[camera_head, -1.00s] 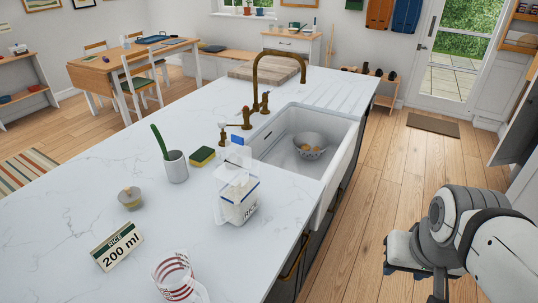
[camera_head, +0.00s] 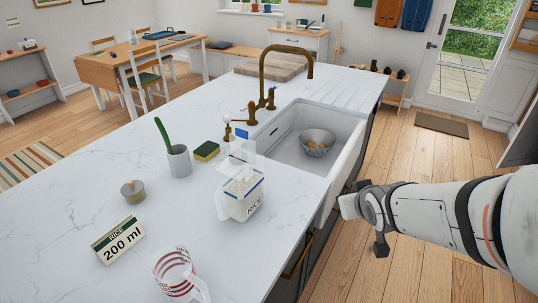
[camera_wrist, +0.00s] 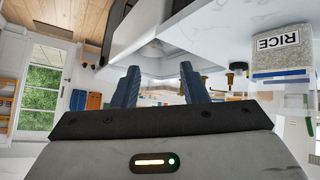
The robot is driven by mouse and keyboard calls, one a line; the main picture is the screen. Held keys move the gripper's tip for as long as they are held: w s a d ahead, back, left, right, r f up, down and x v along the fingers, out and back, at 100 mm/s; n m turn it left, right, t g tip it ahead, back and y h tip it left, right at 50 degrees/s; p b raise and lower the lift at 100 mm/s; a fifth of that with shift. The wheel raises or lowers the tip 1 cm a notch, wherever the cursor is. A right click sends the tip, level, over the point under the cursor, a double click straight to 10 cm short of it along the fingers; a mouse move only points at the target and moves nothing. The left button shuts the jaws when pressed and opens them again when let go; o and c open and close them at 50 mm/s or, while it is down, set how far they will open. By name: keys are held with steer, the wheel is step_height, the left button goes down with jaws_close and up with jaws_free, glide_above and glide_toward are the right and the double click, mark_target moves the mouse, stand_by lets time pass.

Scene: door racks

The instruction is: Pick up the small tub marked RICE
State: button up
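The small RICE tub (camera_head: 241,198) stands upright on the white counter, left of the sink's near end.
A clear measuring cup (camera_head: 176,274) with red marks and a RICE 200 ml card (camera_head: 118,240) are at the counter's front. A sponge (camera_head: 206,151), a grey pot (camera_head: 179,161) and a brass tap (camera_head: 266,85) stand behind. The sink (camera_head: 290,140) holds a colander (camera_head: 317,142).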

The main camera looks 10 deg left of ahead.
steer(key=w+a+f+n+t+y, duration=0.1)
steer(key=a+f+n+y, duration=0.1)
steer(key=a, duration=0.2)
steer(key=w+a+f+n+y, duration=0.1)
steer(key=w+a+y, duration=0.1)
steer(key=a, duration=0.3)
steer(key=n+g+y+b, duration=0.2)
steer(key=n+g+y, duration=0.3)
steer(key=y, duration=0.6)
glide_toward(221, 201)
steer(key=a+f+n, duration=0.1)
steer(key=a+f, duration=0.1)
steer(key=a, duration=0.2)
steer(key=shift+t, duration=0.3)
steer(key=w+a+p, duration=0.1)
steer(key=a, duration=0.1)
steer(key=w+a+r+p, duration=0.1)
steer(key=w+a+p, duration=0.1)
steer(key=a, duration=0.1)
steer(key=shift+a+r, duration=0.3)
steer(key=shift+a, duration=0.05)
steer(key=shift+w+a+f, duration=0.1)
steer(key=shift+w+a, duration=0.1)
steer(key=shift+a, duration=0.2)
jaws_close()
